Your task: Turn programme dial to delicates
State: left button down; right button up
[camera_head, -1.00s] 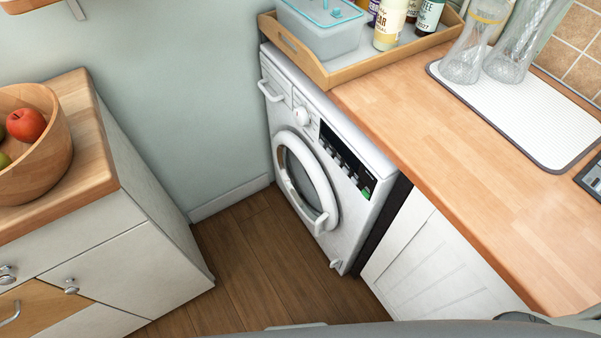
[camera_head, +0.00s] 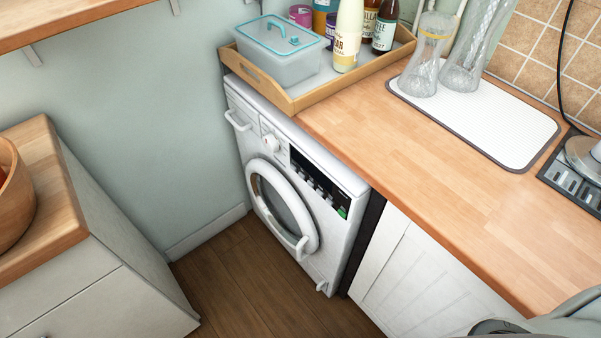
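A white washing machine (camera_head: 325,227) stands under the end of the wooden counter, against the pale green wall. Its programme dial (camera_head: 271,143) is a round white knob on the upper front, between the detergent drawer (camera_head: 238,119) and a black panel (camera_head: 318,183) with several buttons. The dial's markings are too small to read. The round door (camera_head: 309,208) below looks shut. Neither gripper shows in the head view. A grey rounded part at the bottom right looks like part of my own body.
A wooden tray (camera_head: 296,102) with a lidded tub (camera_head: 283,62) and bottles sits above the machine. Glass vases (camera_head: 424,62) stand on a white drying mat (camera_head: 500,125). A cabinet with a wooden bowl (camera_head: 16,195) is at the left. Wooden floor (camera_head: 235,285) is free before the machine.

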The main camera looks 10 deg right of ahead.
aim_at(272, 143)
jog(key=i+j+u, duration=0.1)
jog(key=j, duration=0.3)
jog(key=i+j+u, duration=0.15)
jog(key=j, duration=0.25)
jog(key=i+j+u, duration=0.1)
jog(key=i+j, duration=0.25)
